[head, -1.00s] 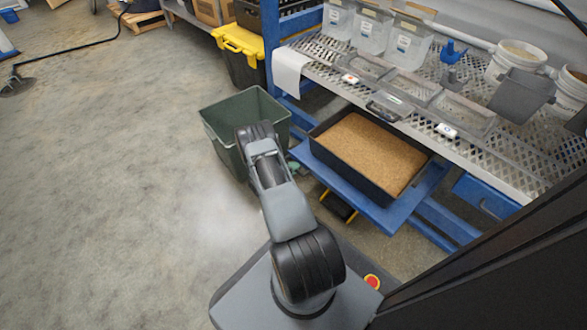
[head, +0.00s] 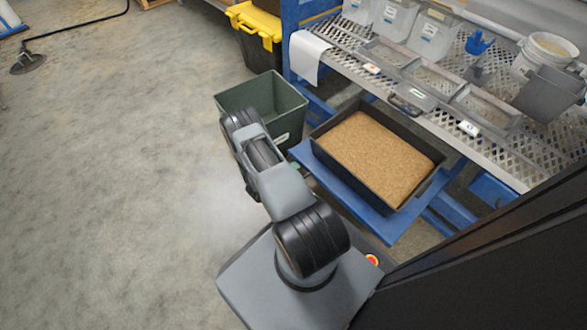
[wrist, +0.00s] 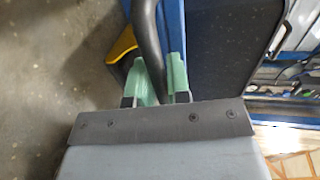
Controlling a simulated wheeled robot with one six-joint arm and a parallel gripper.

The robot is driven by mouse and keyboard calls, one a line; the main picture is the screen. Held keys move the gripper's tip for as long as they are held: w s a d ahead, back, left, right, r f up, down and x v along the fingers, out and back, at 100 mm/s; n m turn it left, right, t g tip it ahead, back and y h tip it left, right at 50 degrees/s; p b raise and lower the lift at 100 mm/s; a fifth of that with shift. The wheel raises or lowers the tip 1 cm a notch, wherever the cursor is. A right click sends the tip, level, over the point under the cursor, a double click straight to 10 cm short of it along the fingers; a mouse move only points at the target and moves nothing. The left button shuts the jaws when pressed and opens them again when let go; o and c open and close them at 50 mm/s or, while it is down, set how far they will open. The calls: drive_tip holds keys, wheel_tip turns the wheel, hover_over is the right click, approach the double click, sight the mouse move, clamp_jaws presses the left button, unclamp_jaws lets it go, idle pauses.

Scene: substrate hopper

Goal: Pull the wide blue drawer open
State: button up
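The wide blue drawer (head: 385,226) sticks out from under the bench and carries a black bin (head: 385,204) full of brown substrate (head: 375,155). In the wrist view, a dark curved bar (wrist: 147,40), which looks like the drawer's handle, runs between the green fingers of my gripper (wrist: 163,85). The fingers appear shut on it. The blue drawer edge (wrist: 174,25) lies just to its right. In the head view, my arm hides the handle and most of my gripper; a bit of green finger (head: 295,166) shows at the drawer's left corner.
A dark green bin (head: 262,105) stands on the floor just left of the drawer. The mesh bench (head: 470,150) above holds trays, clear containers and buckets. A yellow-lidded tote (head: 255,22) stands behind.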

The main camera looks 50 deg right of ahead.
drive_tip(key=o, duration=0.4)
drive_tip(key=s+p+v, duration=0.1)
drive_tip(key=p+v, duration=0.3)
drive_tip(key=v, duration=0.9)
drive_tip(key=shift+w+a, duration=0.4)
drive_tip(key=shift+w, duration=0.15)
drive_tip(key=shift+r, duration=0.1)
